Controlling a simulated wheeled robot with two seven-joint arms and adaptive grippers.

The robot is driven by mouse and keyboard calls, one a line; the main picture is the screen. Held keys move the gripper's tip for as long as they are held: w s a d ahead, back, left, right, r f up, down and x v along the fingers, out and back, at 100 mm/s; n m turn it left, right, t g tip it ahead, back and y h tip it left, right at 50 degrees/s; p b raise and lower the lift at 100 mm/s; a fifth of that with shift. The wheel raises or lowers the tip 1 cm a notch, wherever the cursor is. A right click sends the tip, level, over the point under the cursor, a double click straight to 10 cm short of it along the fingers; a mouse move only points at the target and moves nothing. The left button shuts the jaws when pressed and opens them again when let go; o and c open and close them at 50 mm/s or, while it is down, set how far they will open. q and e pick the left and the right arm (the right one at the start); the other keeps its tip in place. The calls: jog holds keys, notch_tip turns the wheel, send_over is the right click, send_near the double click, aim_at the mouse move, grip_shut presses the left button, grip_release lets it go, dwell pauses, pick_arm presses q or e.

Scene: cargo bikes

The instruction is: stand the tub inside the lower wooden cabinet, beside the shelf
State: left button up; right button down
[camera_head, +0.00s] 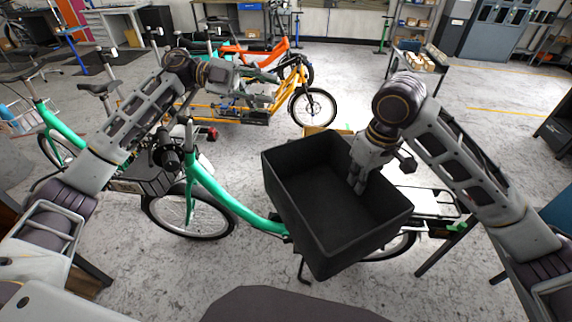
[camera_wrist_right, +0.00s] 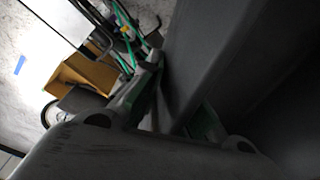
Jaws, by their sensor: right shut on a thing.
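The tub is a large, open, dark grey box (camera_head: 315,222) in the middle of the head view. It is tilted, looks empty, and is held in front of a green bike. My right gripper (camera_head: 358,186) is shut on its far right wall, with fingers reaching over the rim. In the right wrist view the tub's dark wall (camera_wrist_right: 205,60) runs between the fingers (camera_wrist_right: 165,118). My left gripper (camera_head: 278,88) is raised at the upper middle, away from the tub; its fingers look apart and empty. I cannot make out the lower wooden cabinet or its shelf.
A green bike (camera_head: 215,190) stands behind and under the tub. A yellow cargo bike (camera_head: 313,108) stands further back. A yellow-brown box (camera_wrist_right: 85,75) shows beyond the tub in the wrist view. A trolley (camera_head: 420,62) stands at the back right. Grey floor (camera_head: 500,135) is open at right.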

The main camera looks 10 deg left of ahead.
pick_arm(q)
jog(key=s+d+r+m+g+y, duration=0.15)
jog(key=s+d+g+y, duration=0.25)
jog(key=s+d, duration=0.5)
jog(key=n+t+y, duration=0.2)
jog(key=t+y, duration=0.2)
jog(key=y, duration=0.8)
send_over(287, 227)
jog(key=shift+w+a+f, duration=0.1)
jog(key=shift+a+f, duration=0.05)
jog(key=shift+f, duration=1.9)
jog(key=shift+f, duration=0.15)
jog(key=shift+w+f, duration=0.1)
jog(key=shift+f, duration=5.75)
jog(key=shift+c, duration=0.4)
